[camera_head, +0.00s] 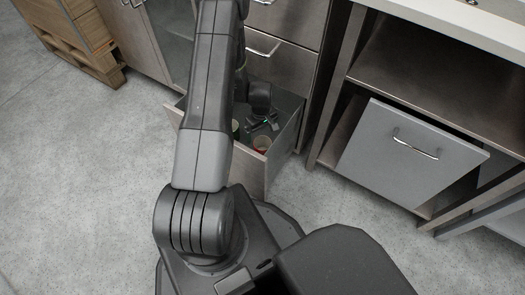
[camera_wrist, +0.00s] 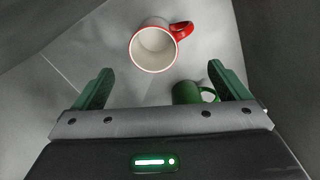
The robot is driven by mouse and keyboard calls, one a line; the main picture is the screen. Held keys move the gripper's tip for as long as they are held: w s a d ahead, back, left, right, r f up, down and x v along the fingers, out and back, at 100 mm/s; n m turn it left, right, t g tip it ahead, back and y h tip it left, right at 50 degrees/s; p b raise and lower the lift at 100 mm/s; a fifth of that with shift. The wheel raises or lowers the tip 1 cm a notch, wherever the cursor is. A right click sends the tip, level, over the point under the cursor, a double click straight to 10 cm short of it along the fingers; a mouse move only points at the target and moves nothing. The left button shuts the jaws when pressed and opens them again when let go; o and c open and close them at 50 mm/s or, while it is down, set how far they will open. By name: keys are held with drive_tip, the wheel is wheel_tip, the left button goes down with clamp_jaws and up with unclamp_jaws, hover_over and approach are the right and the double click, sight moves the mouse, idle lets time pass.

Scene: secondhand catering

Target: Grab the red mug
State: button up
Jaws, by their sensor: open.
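The red mug (camera_wrist: 133,50) stands upright and has a white inside and a red handle on its right in the wrist view. In the head view it shows as a red and white spot (camera_head: 262,143) in the open drawer, partly in shadow. My gripper (camera_wrist: 168,82) is open and empty, with its two green-padded fingers apart. The red mug lies ahead of the fingertips, with nothing between them touching it. In the head view my gripper (camera_head: 262,123) reaches down into the drawer, and my arm hides part of it.
A green mug (camera_wrist: 186,93) stands close to the red one, near the right finger. The open drawer (camera_head: 262,174) has walls close around both mugs. A grey panel (camera_head: 410,155) juts from the cabinet at right. Wooden pallets (camera_head: 75,45) stand at far left. The floor (camera_head: 80,170) is clear.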

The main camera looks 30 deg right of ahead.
drive_tip(key=b, duration=0.2)
approach(263, 147)
drive_tip(key=s+a+r, duration=0.2)
drive_tip(key=s+a, duration=0.1)
drive_tip(key=shift+d+f+b, duration=0.2)
drive_tip(key=shift+f+b, duration=0.2)
drive_tip(key=shift+f, duration=0.7)
drive_tip(key=shift+d+f+b, duration=0.2)
drive_tip(key=shift+f+b, duration=0.15)
drive_tip(key=shift+f, duration=0.7)
drive_tip(key=shift+d+f+b, duration=0.2)
drive_tip(key=shift+f+b, duration=0.2)
drive_tip(key=shift+f, duration=0.7)
drive_tip(key=shift+r, duration=0.1)
drive_tip(key=c, duration=1.3)
drive_tip(key=shift+o, duration=0.2)
